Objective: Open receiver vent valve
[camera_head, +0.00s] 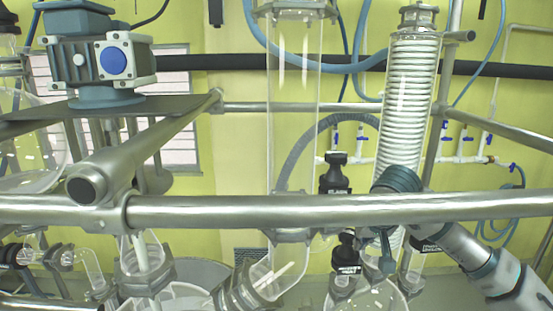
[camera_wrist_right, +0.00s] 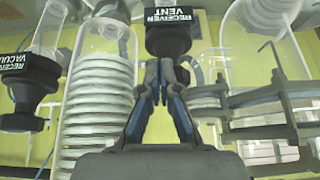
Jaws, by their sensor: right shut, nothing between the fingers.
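The receiver vent valve (camera_wrist_right: 168,41) is a black knob with a label that reads upside down, at the top middle of the right wrist view. In the head view it appears to be the black valve (camera_head: 347,250) low at centre, though its label is too small to read. My right gripper (camera_wrist_right: 160,66) is shut and empty, its fingertips just below the knob in the wrist view; I cannot tell whether they touch it. In the head view my right gripper (camera_head: 387,264) hangs behind the front rail, right of that valve. My left gripper is not in view.
The receiver vacuum valve (camera_wrist_right: 28,80) is at left in the wrist view, with the coiled condenser (camera_wrist_right: 95,105) between. A steel front rail (camera_head: 300,209) crosses in front of my right arm. Another black valve (camera_head: 335,175) stands higher up. Glass tubes crowd the space.

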